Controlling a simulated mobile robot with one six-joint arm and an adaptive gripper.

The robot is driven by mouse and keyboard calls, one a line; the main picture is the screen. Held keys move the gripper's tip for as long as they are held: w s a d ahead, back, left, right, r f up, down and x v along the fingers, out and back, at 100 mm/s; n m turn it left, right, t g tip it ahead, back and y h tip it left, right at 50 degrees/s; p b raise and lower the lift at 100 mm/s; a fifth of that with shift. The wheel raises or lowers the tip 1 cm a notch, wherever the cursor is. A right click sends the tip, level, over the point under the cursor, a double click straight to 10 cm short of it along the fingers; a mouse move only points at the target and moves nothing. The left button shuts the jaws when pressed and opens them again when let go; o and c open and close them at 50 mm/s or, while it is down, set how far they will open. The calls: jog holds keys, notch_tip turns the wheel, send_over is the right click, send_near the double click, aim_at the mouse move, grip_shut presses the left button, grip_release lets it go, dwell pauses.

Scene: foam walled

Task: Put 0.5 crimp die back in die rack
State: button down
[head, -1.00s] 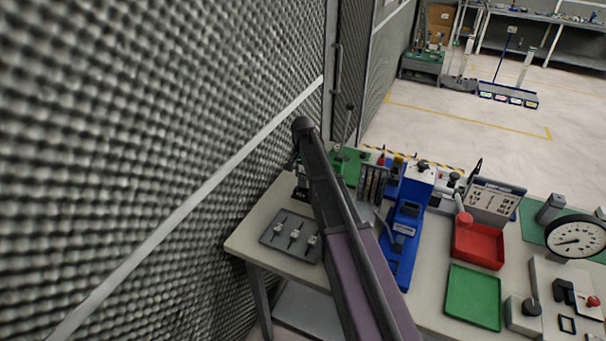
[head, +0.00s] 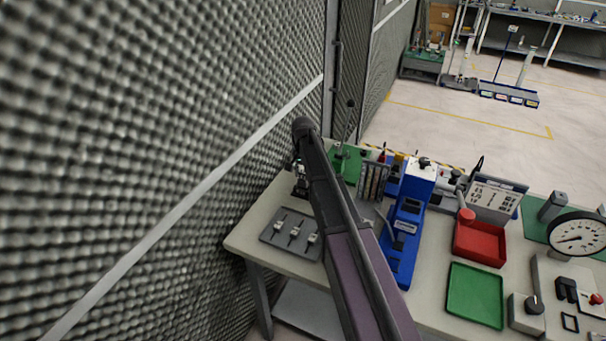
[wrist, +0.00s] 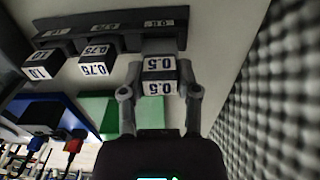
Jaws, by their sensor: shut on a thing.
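My gripper (wrist: 160,95) is shut on the 0.5 crimp die (wrist: 159,76), a small dark block with white 0.5 labels, in the wrist view. The dark die rack (wrist: 110,30) runs across the top of that view. The 0.75 die (wrist: 97,62) and the 1.0 die (wrist: 43,62) sit along it to the left. The held die is in line with the labelled place at the rack's right end, just in front of it. I cannot tell whether it touches the rack. In the head view my arm covers much of the gripper area.
The foam wall (head: 150,150) stands close beside the bench's left edge. A grey tray (head: 273,239) with small pieces lies near that edge. A blue press (head: 405,225), a red tray (head: 480,245) and a green tray (head: 475,295) stand to the right of my arm.

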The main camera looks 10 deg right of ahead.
jog(key=shift+f+b, duration=1.3)
jog(key=shift+c, duration=1.3)
grip_release()
